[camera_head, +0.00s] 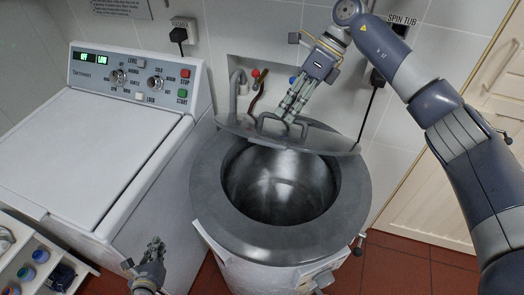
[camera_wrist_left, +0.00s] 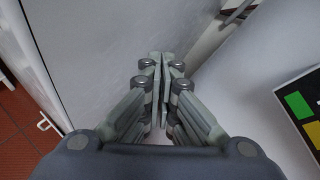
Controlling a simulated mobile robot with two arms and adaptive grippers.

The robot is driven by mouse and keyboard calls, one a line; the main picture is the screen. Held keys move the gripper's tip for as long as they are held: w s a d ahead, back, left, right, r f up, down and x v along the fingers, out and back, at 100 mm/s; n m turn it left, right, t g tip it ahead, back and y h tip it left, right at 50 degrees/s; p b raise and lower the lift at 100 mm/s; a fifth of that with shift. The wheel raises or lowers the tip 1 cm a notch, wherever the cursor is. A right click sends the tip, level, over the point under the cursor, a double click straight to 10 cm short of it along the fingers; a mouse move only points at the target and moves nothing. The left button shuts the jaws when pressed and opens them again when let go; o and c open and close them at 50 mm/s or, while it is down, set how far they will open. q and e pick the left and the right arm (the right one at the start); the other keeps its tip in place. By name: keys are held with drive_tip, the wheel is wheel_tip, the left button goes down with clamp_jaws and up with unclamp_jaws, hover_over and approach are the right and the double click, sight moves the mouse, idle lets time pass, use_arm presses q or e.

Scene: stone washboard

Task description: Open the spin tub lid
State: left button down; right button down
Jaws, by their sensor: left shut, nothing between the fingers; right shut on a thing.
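The spin tub (camera_head: 210,205) is a round grey-topped drum with a dark metal opening that stands uncovered in the head view. Its grey lid (camera_head: 330,142) is raised and tilted up at the back rim of the tub. My right gripper (camera_head: 287,117) is shut on the lid's handle (camera_head: 264,121), and its fingers partly hide the handle. My left gripper (camera_head: 156,243) is shut and empty, low in front of the tub and to its left. Its closed fingers also show in the left wrist view (camera_wrist_left: 161,62).
A white washing machine (camera_head: 90,165) with knobs and buttons stands left of the tub. A shelf trolley (camera_head: 30,250) with bottles is at the lower left. A tap (camera_head: 237,85) and cables are on the wall behind. A cream door (camera_head: 440,150) is at the right, with red tiled floor (camera_head: 400,265) before it.

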drive_tip(key=shift+w+d+f, duration=0.15)
drive_tip(key=shift+d+f, duration=0.1)
drive_tip(key=shift+f, duration=0.05)
use_arm(q)
drive_tip(key=w+d+r+m+t+h, duration=0.2)
drive_tip(key=d+r+m+h, duration=0.15)
drive_tip(key=r+m, duration=0.4)
drive_tip(key=w+d+r+m+t+h, duration=0.2)
drive_tip(key=d+r+m+t, duration=0.15)
drive_tip(key=r, duration=0.65)
drive_tip(key=s+d+r+n+h, duration=0.1)
drive_tip(key=s+d+r, duration=0.15)
drive_tip(key=d, duration=0.45)
drive_tip(key=s+d+r+h, duration=0.1)
drive_tip(key=d+r, duration=0.3)
drive_tip(key=d, duration=0.3)
drive_tip(key=s+d+r+n+h, duration=0.1)
drive_tip(key=s+d+r, duration=0.15)
drive_tip(key=d, duration=0.55)
drive_tip(key=w+d+r, duration=0.2)
drive_tip(key=w+r, duration=0.1)
drive_tip(key=w, duration=0.2)
drive_tip(key=w+d+r, duration=0.2)
drive_tip(key=w, duration=0.4)
drive_tip(key=shift+w+d+r, duration=0.15)
drive_tip(key=shift+d+r, duration=0.1)
drive_tip(key=shift+r, duration=0.15)
drive_tip(key=shift+r, duration=0.1)
